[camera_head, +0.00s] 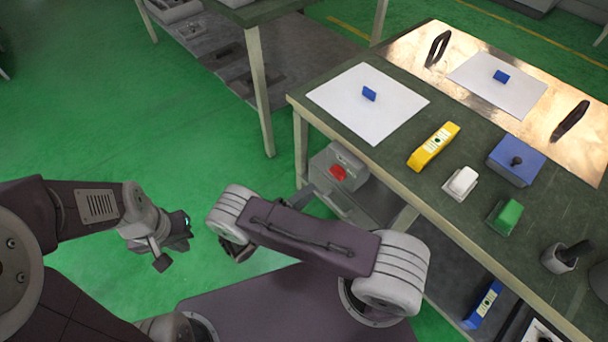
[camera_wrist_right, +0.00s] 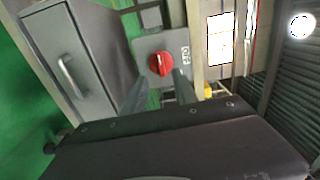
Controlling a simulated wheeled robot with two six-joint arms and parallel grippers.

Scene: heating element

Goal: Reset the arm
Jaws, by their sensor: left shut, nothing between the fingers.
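My left gripper (camera_head: 178,242) hangs over the green floor at the left in the head view, shut and empty, well apart from the tables. My right arm is bent across the lower middle, and its link hides most of the right gripper. In the right wrist view the two fingers of the right gripper (camera_wrist_right: 160,92) stand apart, open and empty. A red rotary knob (camera_wrist_right: 161,63) on a grey box shows beyond and between the fingertips. The same knob shows in the head view (camera_head: 337,172), on the grey box (camera_head: 347,157) beside the table. I cannot tell whether the fingers touch the knob.
The green-topped table (camera_head: 290,97) at the right carries white sheets with blue blocks, a yellow device (camera_head: 434,146), a blue box (camera_head: 516,160), and white and green switches. A metal plate with two black handles lies at the back. Open floor surrounds my left arm.

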